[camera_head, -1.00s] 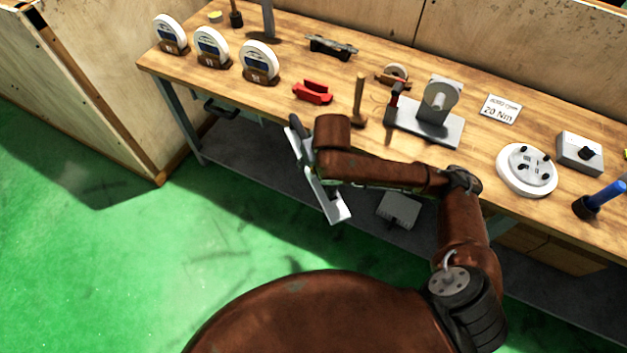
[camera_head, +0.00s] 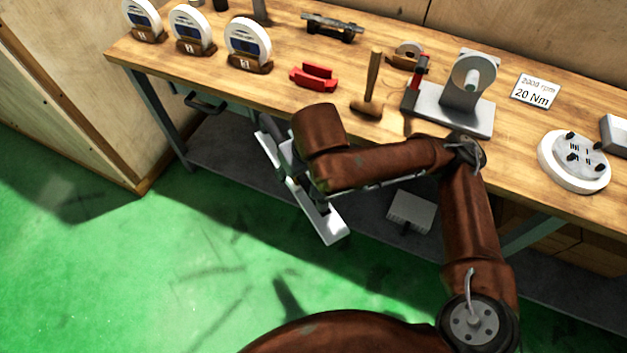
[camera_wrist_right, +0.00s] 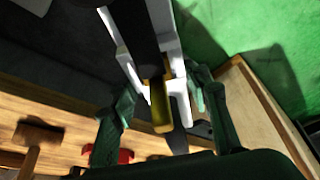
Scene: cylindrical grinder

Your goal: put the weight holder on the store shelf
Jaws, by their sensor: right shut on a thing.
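My right gripper (camera_wrist_right: 158,105) is shut on a long whitish-grey frame, which looks like the weight holder (camera_head: 325,222). In the head view it hangs tilted in front of the bench edge, its middle partly hidden by my right arm. In the right wrist view the weight holder (camera_wrist_right: 162,22) lies between my green fingers, with a dark bar and a yellow-brown piece along it. Under the bench is a dark grey lower shelf (camera_head: 230,150), which may be the store shelf. My left gripper is not in view.
The wooden bench (camera_head: 220,75) carries round gauges (camera_head: 248,42), a red clamp-like part (camera_head: 313,77), a mallet (camera_head: 373,80), a grey fixture (camera_head: 470,85) and a white round plate (camera_head: 573,160). A pale block (camera_head: 411,208) sits on the lower shelf. Green floor in front is clear.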

